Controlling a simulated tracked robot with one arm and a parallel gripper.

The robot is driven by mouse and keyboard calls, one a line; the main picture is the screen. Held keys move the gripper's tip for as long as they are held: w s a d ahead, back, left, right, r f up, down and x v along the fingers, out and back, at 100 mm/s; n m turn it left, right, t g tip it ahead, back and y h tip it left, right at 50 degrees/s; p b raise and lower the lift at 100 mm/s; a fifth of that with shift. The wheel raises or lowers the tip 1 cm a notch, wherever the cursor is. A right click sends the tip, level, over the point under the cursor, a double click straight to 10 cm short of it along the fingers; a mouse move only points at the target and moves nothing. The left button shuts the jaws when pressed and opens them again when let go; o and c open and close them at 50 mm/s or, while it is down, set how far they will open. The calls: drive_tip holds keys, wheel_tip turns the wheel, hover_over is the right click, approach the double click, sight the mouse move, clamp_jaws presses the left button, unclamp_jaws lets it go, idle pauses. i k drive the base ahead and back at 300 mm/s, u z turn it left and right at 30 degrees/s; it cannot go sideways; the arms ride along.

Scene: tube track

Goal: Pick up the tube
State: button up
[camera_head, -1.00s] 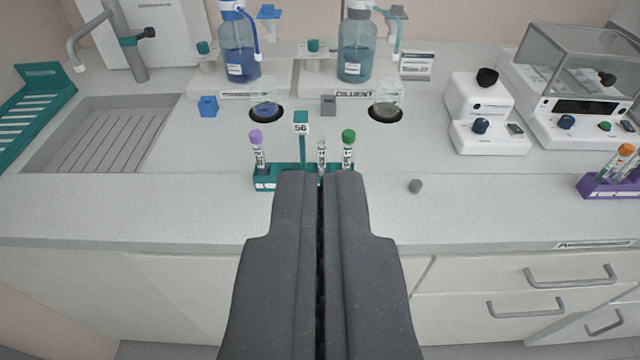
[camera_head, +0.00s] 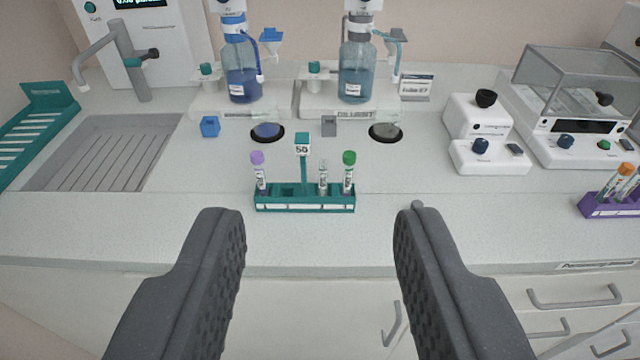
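A teal rack (camera_head: 305,204) stands on the counter ahead, with a number sign (camera_head: 303,148) on a post. It holds a purple-capped tube (camera_head: 260,174) at its left, a tube without a coloured cap (camera_head: 323,178) right of the middle, and a green-capped tube (camera_head: 348,173) at its right. All of them stand upright. My gripper (camera_head: 319,222) is open and empty, its two dark fingers wide apart. The fingers are nearer to the camera than the rack, one to each side of it in the picture, and touch no tube.
A purple rack (camera_head: 611,207) with tubes stands at the far right. Bottle dispensers (camera_head: 242,80) (camera_head: 357,72) stand behind the teal rack, and a sink (camera_head: 95,150) lies left. The front counter strip is mostly clear.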

sight(322, 163)
drive_tip(key=u, duration=1.15)
drive_tip(key=k, duration=1.15)
drive_tip(key=z, duration=1.15)
drive_tip(key=i, duration=1.7)
drive_tip(key=u, duration=0.05)
